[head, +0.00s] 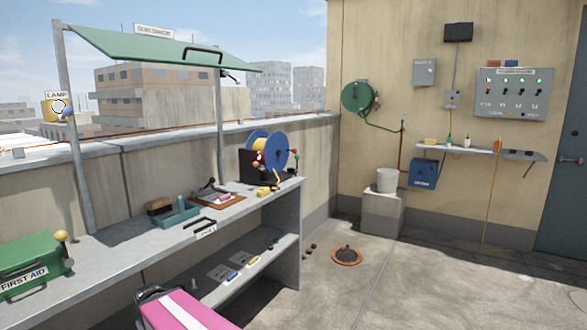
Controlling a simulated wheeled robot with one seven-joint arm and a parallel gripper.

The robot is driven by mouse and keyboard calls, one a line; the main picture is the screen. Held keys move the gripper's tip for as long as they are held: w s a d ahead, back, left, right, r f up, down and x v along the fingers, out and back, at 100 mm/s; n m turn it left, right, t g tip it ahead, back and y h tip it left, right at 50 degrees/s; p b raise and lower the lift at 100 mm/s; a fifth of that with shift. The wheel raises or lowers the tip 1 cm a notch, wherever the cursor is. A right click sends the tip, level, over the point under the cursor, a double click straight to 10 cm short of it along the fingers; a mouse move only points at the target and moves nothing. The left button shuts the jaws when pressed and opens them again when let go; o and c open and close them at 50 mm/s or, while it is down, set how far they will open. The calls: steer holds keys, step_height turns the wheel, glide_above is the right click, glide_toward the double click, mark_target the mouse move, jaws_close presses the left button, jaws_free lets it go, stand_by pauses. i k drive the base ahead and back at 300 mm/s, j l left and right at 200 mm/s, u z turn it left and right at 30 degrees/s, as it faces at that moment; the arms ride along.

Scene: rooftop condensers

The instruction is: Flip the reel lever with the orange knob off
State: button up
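A cable reel (280,146) with blue flanges and yellow cable stands at the far right end of the grey workbench. Small orange-red knobs (257,158) show at the front of the reel, against a dark panel. Another small reddish knob (295,155) shows at its right side. They are too small to tell which is the lever's knob or which way a lever points. A green hose reel (357,97) hangs on the beige wall, with a small reddish part at its right edge. My gripper is not in view.
The workbench (120,245) carries a green first aid box (30,262), a teal tray (175,218) and small tools. A pink case (185,312) stands before it. The concrete floor at right is mostly clear.

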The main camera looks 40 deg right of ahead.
mark_target(256, 164)
steer(key=z, duration=1.3)
